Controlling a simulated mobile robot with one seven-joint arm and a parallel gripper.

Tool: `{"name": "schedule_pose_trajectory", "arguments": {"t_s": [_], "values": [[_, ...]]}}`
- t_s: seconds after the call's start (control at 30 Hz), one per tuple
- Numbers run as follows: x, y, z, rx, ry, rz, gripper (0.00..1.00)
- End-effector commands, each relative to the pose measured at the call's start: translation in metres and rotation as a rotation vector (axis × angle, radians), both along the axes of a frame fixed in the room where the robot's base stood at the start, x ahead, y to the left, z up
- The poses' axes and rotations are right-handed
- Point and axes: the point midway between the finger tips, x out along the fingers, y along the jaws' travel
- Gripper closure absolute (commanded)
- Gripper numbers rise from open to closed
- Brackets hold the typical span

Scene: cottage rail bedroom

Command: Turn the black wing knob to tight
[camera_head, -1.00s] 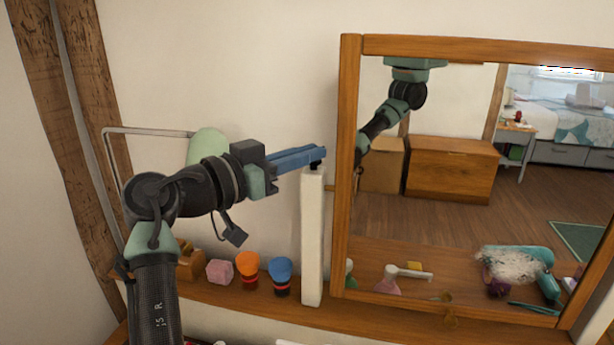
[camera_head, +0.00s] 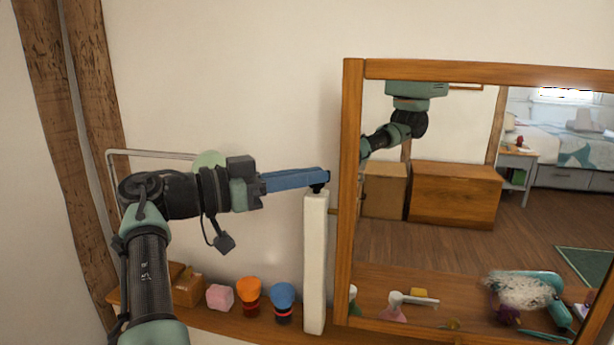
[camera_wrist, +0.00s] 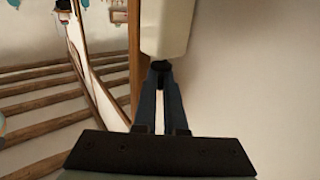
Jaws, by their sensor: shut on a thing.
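The black wing knob (camera_head: 318,187) sits at the top of a white upright post (camera_head: 315,262) beside the mirror frame. My gripper (camera_head: 322,177), with blue fingers reaching in from the left, is shut on the knob at the fingertips. In the wrist view, the dark knob (camera_wrist: 160,66) shows between the tips, against the end of the white post (camera_wrist: 166,28). The fingers cover most of the knob, so its wing shape and any tight mark cannot be made out.
A wood-framed mirror (camera_head: 352,190) stands close to the right of the post and reflects my arm and the room. On the wooden shelf (camera_head: 222,318) are a pink block (camera_head: 220,297), an orange-topped item (camera_head: 249,295) and a blue-topped item (camera_head: 283,302). The wall above is bare.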

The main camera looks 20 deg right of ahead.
Motion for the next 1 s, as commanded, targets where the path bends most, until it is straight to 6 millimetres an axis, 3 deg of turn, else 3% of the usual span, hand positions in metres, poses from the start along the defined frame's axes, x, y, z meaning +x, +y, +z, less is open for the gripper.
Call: {"name": "schedule_pose_trajectory", "arguments": {"t_s": [0.5,0.53,0.7,1.0], "values": [[-0.0002,-0.0007,-0.0018,0.005,0.001,-0.01,1.0],[-0.0002,-0.0007,-0.0018,0.005,0.001,-0.01,0.9],[0.0,-0.0005,-0.0014,0.004,0.001,-0.009,0.61],[0.0003,0.0012,-0.0008,0.002,0.0,-0.007,0.61]]}}
